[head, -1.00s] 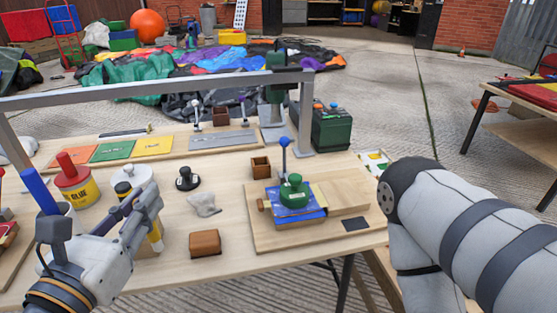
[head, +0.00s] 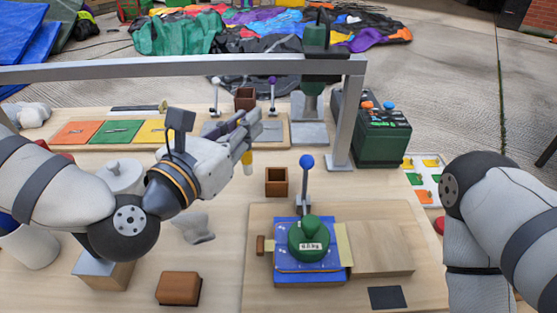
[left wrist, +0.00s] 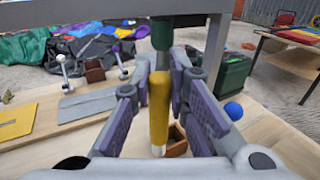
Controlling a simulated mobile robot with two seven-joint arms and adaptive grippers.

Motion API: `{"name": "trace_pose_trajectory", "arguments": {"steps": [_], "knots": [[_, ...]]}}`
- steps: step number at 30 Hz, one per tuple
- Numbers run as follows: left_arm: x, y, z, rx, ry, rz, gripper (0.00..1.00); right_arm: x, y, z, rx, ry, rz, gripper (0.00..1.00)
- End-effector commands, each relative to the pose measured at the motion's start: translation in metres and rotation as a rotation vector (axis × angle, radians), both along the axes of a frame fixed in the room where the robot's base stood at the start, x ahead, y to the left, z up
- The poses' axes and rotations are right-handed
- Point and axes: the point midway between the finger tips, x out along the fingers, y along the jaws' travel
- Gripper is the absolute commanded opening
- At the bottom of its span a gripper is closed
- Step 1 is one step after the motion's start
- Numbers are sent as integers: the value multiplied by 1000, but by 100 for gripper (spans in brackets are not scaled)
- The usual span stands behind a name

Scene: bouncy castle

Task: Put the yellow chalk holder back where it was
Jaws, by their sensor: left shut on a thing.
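My left gripper (head: 250,130) is shut on the yellow chalk holder (head: 247,160), a slim yellow stick with a pale tip. It hangs about upright, with its lower end showing below the fingers. In the left wrist view the yellow chalk holder (left wrist: 159,105) stands between the two purple finger pads. It looks to be above the table, beside a small open brown box (head: 277,182). That brown box (left wrist: 177,141) shows just behind the holder's tip in the left wrist view. My right arm is at the right edge; its gripper is out of view.
A grey metal frame (head: 347,120) spans the table. A blue-knobbed lever (head: 306,165) and green weight (head: 309,240) stand on a wooden board. Orange, green and yellow plates (head: 153,131) lie at the back left. Another brown box (head: 245,97) stands behind. A brown block (head: 178,288) lies in front.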

Motion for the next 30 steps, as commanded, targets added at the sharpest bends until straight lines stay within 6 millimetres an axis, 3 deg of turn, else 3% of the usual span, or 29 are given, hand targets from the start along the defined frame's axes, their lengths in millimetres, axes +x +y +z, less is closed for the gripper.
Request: {"name": "trace_pose_trajectory", "arguments": {"steps": [2,4,9,17,22,30], "knots": [[16,-21,-10,3,-5,-4,0,-1,0,-2,0,4,0,0],[24,-29,-31,3,0,-2,0,-5,0,-7,0,17,0,0],[39,-44,-53,0,-4,1,0,-9,0,-11,0,30,1,0],[45,-52,-63,-1,-6,0,0,-10,0,-13,0,35,1,0],[45,-52,-94,2,-3,0,0,-14,0,-17,-1,49,2,0],[45,-52,-95,-1,-7,0,0,-15,0,-17,0,49,3,0]]}}
